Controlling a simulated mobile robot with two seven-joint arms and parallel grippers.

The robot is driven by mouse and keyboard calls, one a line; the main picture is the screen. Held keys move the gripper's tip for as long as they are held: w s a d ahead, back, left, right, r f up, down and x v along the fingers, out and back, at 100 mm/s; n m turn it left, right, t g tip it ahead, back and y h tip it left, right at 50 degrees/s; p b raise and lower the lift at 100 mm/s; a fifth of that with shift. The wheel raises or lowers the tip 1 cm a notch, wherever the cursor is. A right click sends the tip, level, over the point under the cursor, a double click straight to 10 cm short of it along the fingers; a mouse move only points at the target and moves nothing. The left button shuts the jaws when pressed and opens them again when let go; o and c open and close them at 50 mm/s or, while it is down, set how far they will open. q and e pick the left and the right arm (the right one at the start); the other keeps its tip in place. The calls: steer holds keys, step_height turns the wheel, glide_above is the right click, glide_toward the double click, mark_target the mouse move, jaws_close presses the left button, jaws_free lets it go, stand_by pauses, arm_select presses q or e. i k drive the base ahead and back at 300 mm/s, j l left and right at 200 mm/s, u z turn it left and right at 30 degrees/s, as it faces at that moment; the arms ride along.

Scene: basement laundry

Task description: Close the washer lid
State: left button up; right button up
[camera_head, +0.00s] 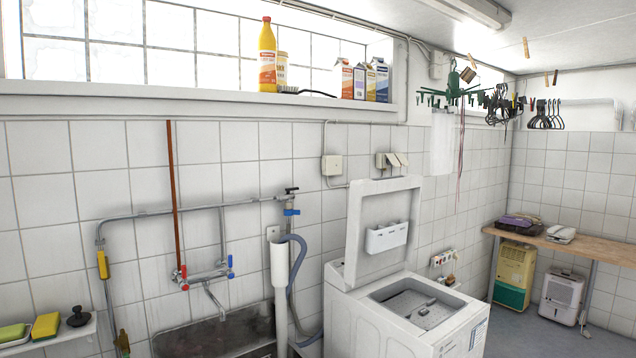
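The white top-loading washer (375,322) stands right of centre in the head view, against the tiled wall. Its lid (354,245) is open and stands nearly upright at the back of the machine. A white holder (387,237) shows within the lid's frame. The drum opening (418,301) on top is uncovered, with grey metal inside. The lower part of the washer is cut off by the picture's bottom edge. Neither of my grippers shows in this view.
A sink (225,335) with a tap and a grey-blue hose (299,262) lies left of the washer. A green hanger rack (446,96) hangs above and behind the lid. A wooden table (590,247) stands at the right.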

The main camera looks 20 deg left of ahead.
mark_target(384, 213)
steer(key=u, duration=0.8)
steer(key=i+l+u, duration=0.25)
steer(key=u, duration=0.15)
steer(key=i+l+u, duration=0.15)
steer(key=l+u, duration=0.25)
steer(key=i+l, duration=0.15)
steer(key=l, duration=0.3)
steer(key=i+l+u, duration=0.1)
steer(key=l, duration=0.3)
steer(key=i+l+u, duration=0.1)
steer(key=l, duration=0.35)
steer(key=i+l, duration=0.2)
steer(key=l, duration=0.25)
